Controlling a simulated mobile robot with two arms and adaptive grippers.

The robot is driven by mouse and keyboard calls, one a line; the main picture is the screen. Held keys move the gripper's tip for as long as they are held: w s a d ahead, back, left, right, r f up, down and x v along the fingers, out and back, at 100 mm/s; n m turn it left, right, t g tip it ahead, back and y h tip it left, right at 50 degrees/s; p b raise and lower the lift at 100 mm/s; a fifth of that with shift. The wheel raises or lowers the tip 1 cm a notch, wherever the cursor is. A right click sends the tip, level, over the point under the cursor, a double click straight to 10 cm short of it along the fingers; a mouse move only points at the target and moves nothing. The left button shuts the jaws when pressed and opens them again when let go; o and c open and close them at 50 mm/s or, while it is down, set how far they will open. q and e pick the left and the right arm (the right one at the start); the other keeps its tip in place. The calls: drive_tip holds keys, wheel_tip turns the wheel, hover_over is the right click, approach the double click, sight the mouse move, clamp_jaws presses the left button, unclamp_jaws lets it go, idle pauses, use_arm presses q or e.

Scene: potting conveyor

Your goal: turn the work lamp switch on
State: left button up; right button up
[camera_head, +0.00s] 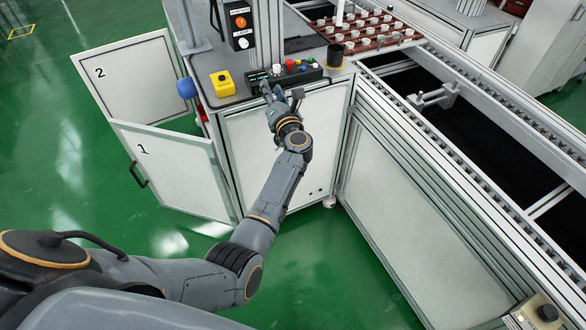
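A dark switch box (241,24) hangs on the upright post at the back of the workstation. It has an orange button above, a white button below and small labels, one seeming to read LAMP. A black control panel (305,75) with several coloured buttons and a small display lies on the tabletop. My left gripper (281,94) is at the front edge of this panel, below the switch box in the picture. Its fingertips are small and partly merge with the panel, so I cannot tell whether they are open or touch it. My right gripper is not in view.
A yellow box with a dark button (222,83) stands left on the tabletop. A black cup (335,55) stands right of the panel. A brown tray (345,32) with several white pieces lies behind. Cabinet doors 1 (172,170) and 2 (130,75) stand open. The conveyor (480,130) runs right.

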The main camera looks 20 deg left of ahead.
use_arm(q)
drive_tip(key=s+d+f+m+h, duration=0.2)
drive_tip(key=d+f+m, duration=0.1)
drive_tip(key=f+m, duration=0.2)
drive_tip(key=s+d+f+m+t+h, duration=0.1)
drive_tip(key=s+d+f+m+h, duration=0.1)
drive_tip(key=f+m, duration=0.4)
drive_tip(key=s+d+f+m+h, duration=0.2)
drive_tip(key=d+f+m+h, duration=0.2)
drive_tip(key=f, duration=0.6)
drive_tip(key=shift+s+f+m+t, duration=0.15)
drive_tip(key=shift+s+m+t, duration=0.2)
drive_tip(key=shift+m, duration=0.65)
